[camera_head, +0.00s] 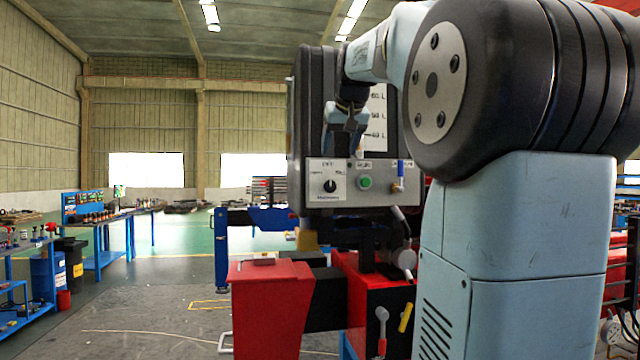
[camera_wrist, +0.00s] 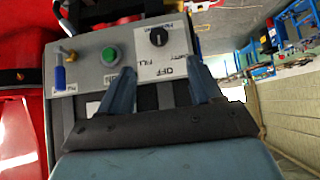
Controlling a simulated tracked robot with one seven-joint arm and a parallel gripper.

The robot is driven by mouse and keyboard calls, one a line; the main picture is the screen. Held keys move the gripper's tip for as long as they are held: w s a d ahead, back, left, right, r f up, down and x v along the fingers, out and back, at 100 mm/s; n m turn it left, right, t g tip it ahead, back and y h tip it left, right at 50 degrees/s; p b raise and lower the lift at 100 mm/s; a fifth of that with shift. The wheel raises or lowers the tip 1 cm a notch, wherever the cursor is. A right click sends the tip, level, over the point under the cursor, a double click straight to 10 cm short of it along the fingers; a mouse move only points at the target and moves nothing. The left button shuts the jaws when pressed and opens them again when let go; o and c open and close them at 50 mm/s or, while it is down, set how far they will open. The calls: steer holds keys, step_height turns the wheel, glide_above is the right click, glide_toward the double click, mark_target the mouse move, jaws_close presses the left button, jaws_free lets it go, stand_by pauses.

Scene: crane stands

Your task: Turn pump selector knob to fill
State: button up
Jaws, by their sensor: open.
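The pump selector knob (camera_head: 330,186) is a small round black knob on a white label plate at the left of the grey control panel (camera_head: 385,197). It also shows in the wrist view (camera_wrist: 158,36), with the words OFF and FILL printed around it. A pale mark on the knob seems to point towards OFF, but it is small. My gripper (camera_head: 346,126) is above the panel, pointing down. In the wrist view my gripper (camera_wrist: 158,72) is open and empty, its two fingers spread on either side below the knob, apart from it.
A green button (camera_head: 365,182) and a blue-handled valve (camera_head: 400,172) sit right of the knob. A tall dark tank with a level scale (camera_head: 375,120) stands behind my gripper. A red cabinet (camera_head: 270,300) is below the panel. Blue workbenches (camera_head: 100,235) stand far left; the floor between is open.

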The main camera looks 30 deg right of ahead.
mark_target(330, 183)
steer(key=x, duration=1.3)
steer(key=shift+w+d+f, duration=0.1)
steer(key=shift+w+d, duration=0.1)
steer(key=shift+w, duration=0.2)
steer(key=shift+c, duration=0.2)
